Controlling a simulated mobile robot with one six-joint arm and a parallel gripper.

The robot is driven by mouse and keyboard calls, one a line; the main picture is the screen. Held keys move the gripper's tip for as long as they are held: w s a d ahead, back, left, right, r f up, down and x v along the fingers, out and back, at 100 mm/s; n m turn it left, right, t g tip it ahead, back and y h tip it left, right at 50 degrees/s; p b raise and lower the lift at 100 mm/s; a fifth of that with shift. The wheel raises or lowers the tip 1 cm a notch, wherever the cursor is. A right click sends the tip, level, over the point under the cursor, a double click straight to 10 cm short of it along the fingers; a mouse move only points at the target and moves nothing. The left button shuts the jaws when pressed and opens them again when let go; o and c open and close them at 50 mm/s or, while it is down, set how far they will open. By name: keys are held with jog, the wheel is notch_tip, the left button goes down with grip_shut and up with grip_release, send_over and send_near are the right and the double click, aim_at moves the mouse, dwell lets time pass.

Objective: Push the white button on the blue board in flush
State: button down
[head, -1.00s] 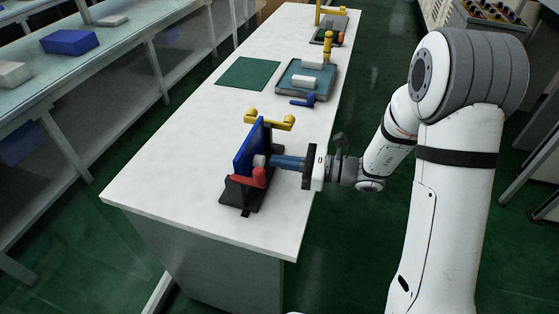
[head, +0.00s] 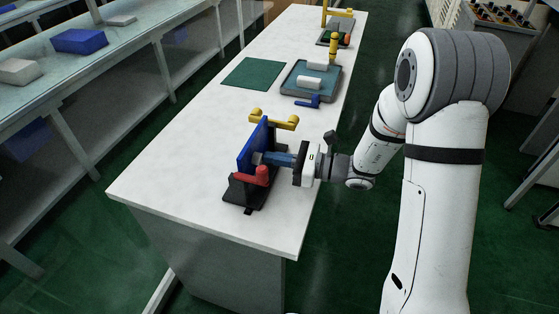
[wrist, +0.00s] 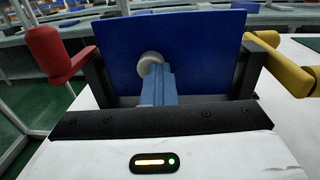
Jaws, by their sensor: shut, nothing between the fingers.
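The blue board (head: 254,145) stands upright in a black fixture (head: 240,192) near the front end of the white table. In the wrist view the blue board (wrist: 205,60) fills the middle. The round white button (wrist: 149,60) shows on its near face, partly hidden by the fingertips. My gripper (head: 265,158) is shut and empty, its blue fingers pointing at the board. In the wrist view the gripper (wrist: 158,72) has its tips at the button and appears to touch it. How far the button stands out is hidden.
A red handle (head: 250,177) and a yellow handle (head: 275,119) flank the board on the fixture. Farther back are a blue object (head: 308,101), a grey tray (head: 292,92) with white parts, and a green mat (head: 252,73). The table's left side is clear.

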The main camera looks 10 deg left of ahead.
jog(key=shift+a, duration=0.3)
jog(key=shift+s, duration=0.1)
jog(key=shift+d, duration=0.3)
jog(key=d, duration=1.4)
jog(key=s+d+r+n+g+h+p, duration=0.1)
jog(key=s+r+n+g+h+p, duration=0.4)
jog(key=s+n+h, duration=0.6)
jog(key=s+d+r+n+t+h+p, duration=0.3)
jog(key=s+d+r+n+t+h, duration=0.2)
jog(key=d, duration=0.6)
notch_tip(320, 180, up, 4)
jog(key=n+t+h, duration=0.1)
jog(key=n, duration=0.1)
jog(key=shift+d+n+t+h, duration=0.2)
jog(key=shift+n+t+h, duration=0.1)
jog(key=shift+h, duration=0.1)
